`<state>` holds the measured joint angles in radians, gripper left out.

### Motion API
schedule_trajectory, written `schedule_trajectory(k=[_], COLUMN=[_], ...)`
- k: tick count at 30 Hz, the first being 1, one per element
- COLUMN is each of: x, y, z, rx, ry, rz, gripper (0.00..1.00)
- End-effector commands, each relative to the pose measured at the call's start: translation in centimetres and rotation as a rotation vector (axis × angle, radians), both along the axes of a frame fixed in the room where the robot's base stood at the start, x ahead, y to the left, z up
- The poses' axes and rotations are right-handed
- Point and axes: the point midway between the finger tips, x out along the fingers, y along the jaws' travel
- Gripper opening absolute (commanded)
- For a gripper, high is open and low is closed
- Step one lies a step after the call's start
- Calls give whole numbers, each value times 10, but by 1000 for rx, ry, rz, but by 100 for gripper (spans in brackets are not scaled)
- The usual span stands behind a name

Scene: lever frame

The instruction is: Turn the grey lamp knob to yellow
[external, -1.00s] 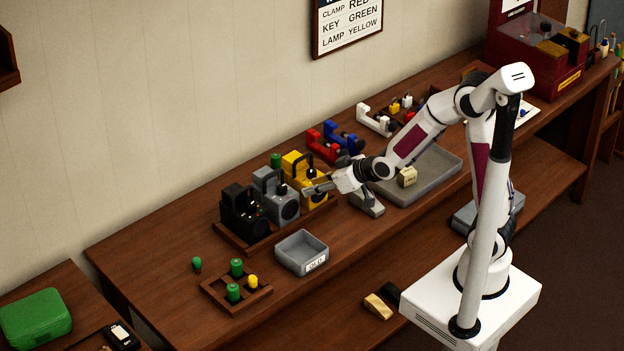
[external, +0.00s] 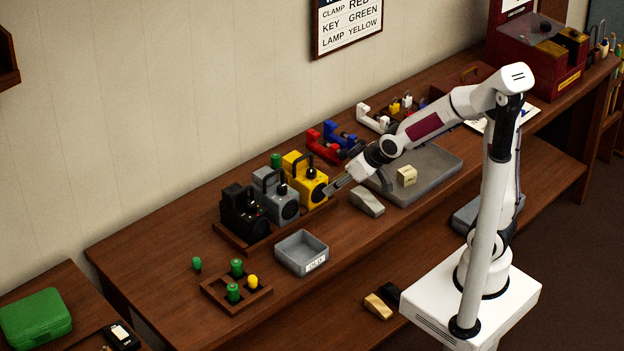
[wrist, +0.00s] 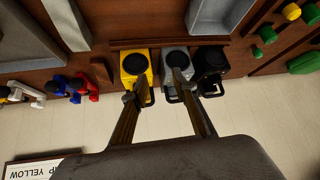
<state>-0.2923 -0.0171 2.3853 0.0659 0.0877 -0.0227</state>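The grey lamp (external: 269,183) stands upright between the black lamp (external: 237,198) and the yellow lamp (external: 296,161) in a wooden rack. Each has a dark handle and a round dark front. Its knob and setting are too small to make out. My gripper (external: 331,190) hangs just right of the yellow lamp, apart from the grey one. In the wrist view the grey lamp (wrist: 174,54) shows beyond my right finger and the yellow lamp (wrist: 134,63) beyond my left finger. The fingers (wrist: 156,84) are spread, with nothing visible between them.
A wall sign (external: 348,25) reads LAMP YELLOW. A small grey bin (external: 288,263) stands in front of the lamps. A grey tray (external: 440,165) with a pale block (external: 407,176) lies to the right. Red and blue clamps (external: 322,147) stand behind.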

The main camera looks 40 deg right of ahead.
Motion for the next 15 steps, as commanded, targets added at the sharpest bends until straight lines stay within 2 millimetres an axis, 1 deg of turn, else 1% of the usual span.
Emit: schedule_trajectory(k=[15], x=[-32], y=[-21], z=[13], rx=[-35], ry=[117], rz=[-14], gripper=[28])
